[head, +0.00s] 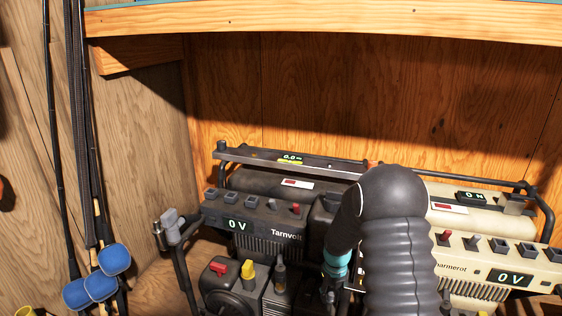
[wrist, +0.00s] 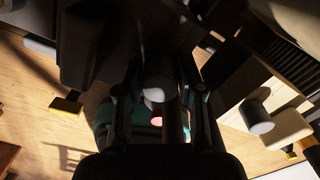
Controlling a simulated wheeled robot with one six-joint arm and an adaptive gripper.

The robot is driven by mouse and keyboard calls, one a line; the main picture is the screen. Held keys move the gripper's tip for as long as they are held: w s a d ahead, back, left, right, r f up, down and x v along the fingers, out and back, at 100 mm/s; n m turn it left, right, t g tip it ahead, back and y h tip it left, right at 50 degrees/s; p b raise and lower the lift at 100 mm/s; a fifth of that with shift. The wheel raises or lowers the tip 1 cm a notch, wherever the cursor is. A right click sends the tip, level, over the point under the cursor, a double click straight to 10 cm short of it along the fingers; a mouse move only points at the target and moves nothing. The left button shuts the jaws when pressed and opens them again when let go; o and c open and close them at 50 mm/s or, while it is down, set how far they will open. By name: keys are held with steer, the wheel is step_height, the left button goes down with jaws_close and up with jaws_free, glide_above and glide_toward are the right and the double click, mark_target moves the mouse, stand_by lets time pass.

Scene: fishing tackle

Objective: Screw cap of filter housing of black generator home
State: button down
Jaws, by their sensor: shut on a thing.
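The black generator (head: 270,213), marked Tarnvolt, stands left of centre in the head view, with a display reading 0 V. My gripper (head: 330,294) is low at the generator's front right, partly hidden by my own arm. In the wrist view my gripper (wrist: 158,105) is shut on a grey round piece (wrist: 160,84), which looks like the cap. The picture is dark there, and I cannot tell whether the cap's thread is engaged. The filter housing is not clearly seen in the head view, where my arm covers the generator's right part.
A cream generator (head: 514,252) stands close on the right, also reading 0 V. Red (head: 219,268) and yellow (head: 248,272) knobs rise at the black generator's front. Rods with blue ends (head: 100,285) lean at the left. A wooden shelf (head: 330,22) spans above.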

steer(key=c, duration=0.7)
jaws_free()
steer(key=shift+r, duration=0.1)
steer(key=shift+r+p, duration=1.5)
steer(key=shift+r, duration=0.95)
steer(key=shift+c, duration=0.3)
